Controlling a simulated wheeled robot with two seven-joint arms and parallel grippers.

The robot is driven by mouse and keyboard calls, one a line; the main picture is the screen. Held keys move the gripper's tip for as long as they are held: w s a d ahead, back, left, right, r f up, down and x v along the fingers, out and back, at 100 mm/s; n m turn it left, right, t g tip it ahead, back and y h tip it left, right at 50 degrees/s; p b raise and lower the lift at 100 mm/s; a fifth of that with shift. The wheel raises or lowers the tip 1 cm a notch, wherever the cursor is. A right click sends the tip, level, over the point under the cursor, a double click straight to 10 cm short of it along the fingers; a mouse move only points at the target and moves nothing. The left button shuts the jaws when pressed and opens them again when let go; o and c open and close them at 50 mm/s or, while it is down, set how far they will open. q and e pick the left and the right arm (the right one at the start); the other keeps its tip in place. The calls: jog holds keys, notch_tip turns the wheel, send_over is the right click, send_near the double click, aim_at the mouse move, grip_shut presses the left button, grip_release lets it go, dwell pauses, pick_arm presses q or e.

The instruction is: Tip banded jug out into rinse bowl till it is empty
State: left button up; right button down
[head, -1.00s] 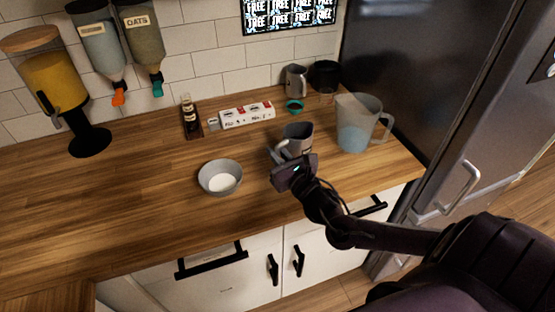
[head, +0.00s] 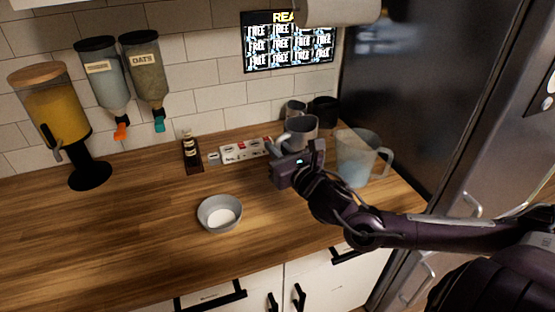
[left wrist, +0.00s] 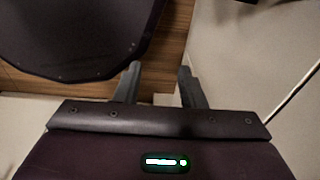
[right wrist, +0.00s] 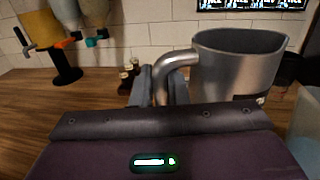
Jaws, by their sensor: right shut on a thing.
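The metal jug (head: 302,128) hangs above the counter, roughly upright. It also shows in the right wrist view (right wrist: 235,70), with a dark mark low on its side; its contents are hidden. My right gripper (head: 284,149) is shut on the jug's handle, also seen in the right wrist view (right wrist: 161,82). The grey rinse bowl (head: 205,222) sits on the counter, left of and nearer than the jug, with something white inside. My left gripper (left wrist: 159,72) is open and empty in the left wrist view, outside the head view.
A large translucent pitcher (head: 356,150) stands close right of my right gripper. A small bottle rack (head: 192,155) and a white strip (head: 245,150) lie further back. Counter left of the bowl is clear.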

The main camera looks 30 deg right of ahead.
jog(key=shift+r, duration=1.35)
jog(key=shift+f+p, duration=0.1)
jog(key=shift+p, duration=0.2)
